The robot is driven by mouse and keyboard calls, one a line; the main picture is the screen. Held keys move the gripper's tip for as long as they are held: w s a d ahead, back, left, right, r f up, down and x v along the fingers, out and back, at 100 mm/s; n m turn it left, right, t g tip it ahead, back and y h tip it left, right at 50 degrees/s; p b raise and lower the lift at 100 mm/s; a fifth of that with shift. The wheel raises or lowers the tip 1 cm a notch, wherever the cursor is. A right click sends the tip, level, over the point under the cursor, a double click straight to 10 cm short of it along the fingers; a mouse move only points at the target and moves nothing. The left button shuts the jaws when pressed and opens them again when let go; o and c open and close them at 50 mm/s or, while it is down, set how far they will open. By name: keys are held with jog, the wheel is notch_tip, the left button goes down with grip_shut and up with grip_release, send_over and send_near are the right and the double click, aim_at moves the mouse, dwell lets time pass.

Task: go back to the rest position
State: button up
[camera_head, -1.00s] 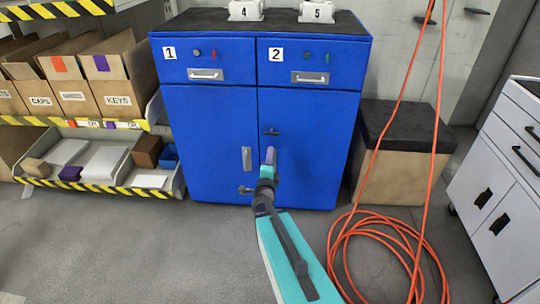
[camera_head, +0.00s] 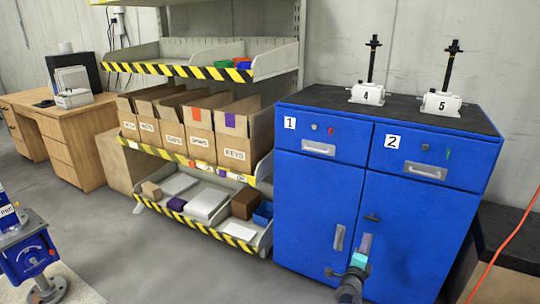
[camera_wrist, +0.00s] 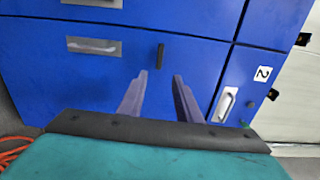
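My arm reaches up from the bottom right of the head view. My gripper (camera_head: 364,243) is in front of the lower doors of the blue cabinet (camera_head: 318,210). In the wrist view my gripper (camera_wrist: 159,80) has its two fingers apart with nothing between them. The cabinet's blue doors, handles and the drawer marked 2 lie beyond the fingers. Whether the fingertips touch the door cannot be told. Screw jack 4 (camera_head: 367,94) and screw jack 5 (camera_head: 442,104) stand upright on the cabinet's black top.
A shelf rack with cardboard boxes (camera_head: 190,133) and a lower tray with small blocks (camera_head: 245,204) stands left of the cabinet. A wooden desk (camera_head: 75,155) is further left. A blue device (camera_head: 29,258) stands at the lower left. An orange cable (camera_head: 503,247) hangs at right. Grey floor between is clear.

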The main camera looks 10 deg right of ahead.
jog(key=a+f+n+y+p, duration=0.3)
jog(key=a+p, duration=0.2)
jog(key=a, duration=0.3)
jog(key=a+f+n+y+p, duration=0.3)
jog(key=a+p, duration=0.1)
jog(key=a, duration=0.5)
jog(key=s+a+f+n+g+y+p, duration=0.45)
jog(key=s+a+f+n+g, duration=0.2)
jog(key=s+a+f, duration=0.35)
jog(key=s+a+f+n+g+y, duration=0.1)
jog(key=s+a+f+n+g, duration=0.2)
jog(key=s, duration=0.4)
jog(key=s+a+f+n+g, duration=0.2)
jog(key=s+f+n+g, duration=0.15)
jog(key=s, duration=0.45)
jog(key=s+d+r+n+g, duration=0.1)
jog(key=s+d+n+g, duration=0.2)
jog(key=s, duration=1.2)
jog(key=n+g+p, duration=0.1)
jog(key=n+g, duration=0.2)
jog(key=shift+n+g+h, duration=0.3)
jog(key=shift+g+h, duration=0.05)
jog(key=shift+g, duration=0.05)
jog(key=shift+s+a, duration=0.1)
jog(key=shift+c, duration=0.4)
